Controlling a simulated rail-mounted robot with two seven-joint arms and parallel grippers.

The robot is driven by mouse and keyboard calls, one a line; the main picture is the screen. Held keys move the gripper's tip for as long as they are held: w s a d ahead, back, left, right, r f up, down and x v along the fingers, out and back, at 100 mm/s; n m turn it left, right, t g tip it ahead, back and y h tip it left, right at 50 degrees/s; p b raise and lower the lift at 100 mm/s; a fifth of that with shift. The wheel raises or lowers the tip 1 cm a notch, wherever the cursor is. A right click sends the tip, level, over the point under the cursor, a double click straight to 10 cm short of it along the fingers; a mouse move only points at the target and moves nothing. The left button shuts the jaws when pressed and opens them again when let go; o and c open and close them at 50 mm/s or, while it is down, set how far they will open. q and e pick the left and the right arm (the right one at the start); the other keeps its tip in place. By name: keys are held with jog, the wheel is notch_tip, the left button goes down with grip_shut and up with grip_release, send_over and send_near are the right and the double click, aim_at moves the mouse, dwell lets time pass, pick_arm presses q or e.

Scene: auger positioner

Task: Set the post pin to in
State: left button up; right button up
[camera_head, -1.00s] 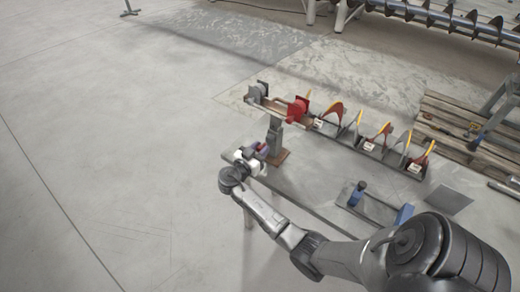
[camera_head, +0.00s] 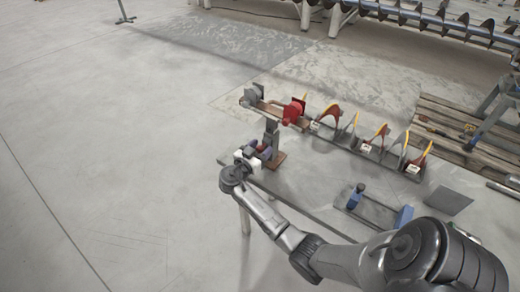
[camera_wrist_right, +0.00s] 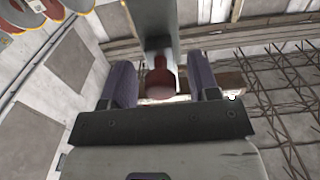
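The grey post (camera_head: 270,132) stands on a brown base (camera_head: 276,160) at the bench's far left end and carries the positioner head with a red part (camera_head: 294,110). My right gripper (camera_head: 260,151) is just in front of the post's lower part. In the right wrist view, the grey post (camera_wrist_right: 152,22) rises ahead, and a dull red knob (camera_wrist_right: 160,80), apparently the post pin, sits between my right fingers. These fingers are open, with a visible gap on each side of the knob. The pin is hidden in the head view. My left gripper is not in view.
A rail of red, grey and yellow flight pieces (camera_head: 376,137) runs right of the positioner. A blue-handled fixture (camera_head: 356,193) and dark plate (camera_head: 448,201) lie on the bench. A wooden pallet (camera_head: 470,125) is at the right. Floor at left is clear.

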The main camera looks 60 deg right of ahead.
jog(key=shift+a, duration=0.2)
jog(key=w+a, duration=0.1)
jog(key=a, duration=1.2)
jog(key=shift+w+a, duration=0.25)
